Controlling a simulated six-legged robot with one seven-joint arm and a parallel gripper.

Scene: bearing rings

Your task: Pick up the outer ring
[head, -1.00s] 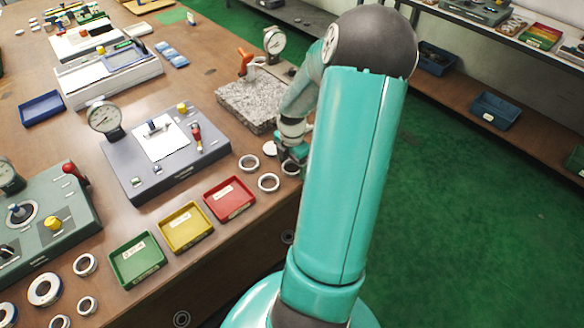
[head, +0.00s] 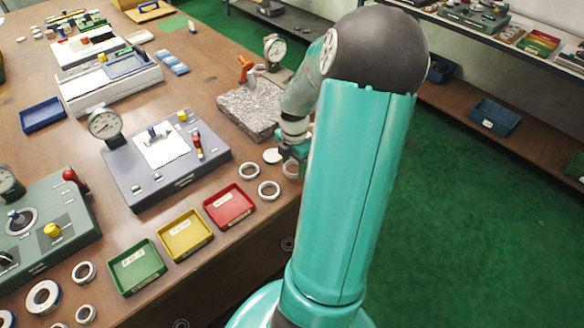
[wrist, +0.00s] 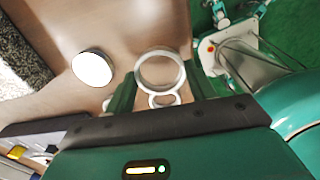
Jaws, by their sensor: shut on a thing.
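The outer ring (wrist: 160,70) is a bright metal ring held between the two fingers of my gripper (wrist: 160,88) in the wrist view. It looks larger than the ring behind it and seems to be just above the table. In the head view the ring (head: 291,168) shows below my gripper (head: 292,153), partly hidden by my arm. A second ring (wrist: 165,99) is partly hidden behind the held ring and my gripper in the wrist view.
A white disc (head: 272,156) and two rings (head: 249,171) (head: 269,190) lie close by on the table. A granite block (head: 248,108) stands behind. Red (head: 229,206), yellow (head: 186,235) and green (head: 137,267) trays line the front edge.

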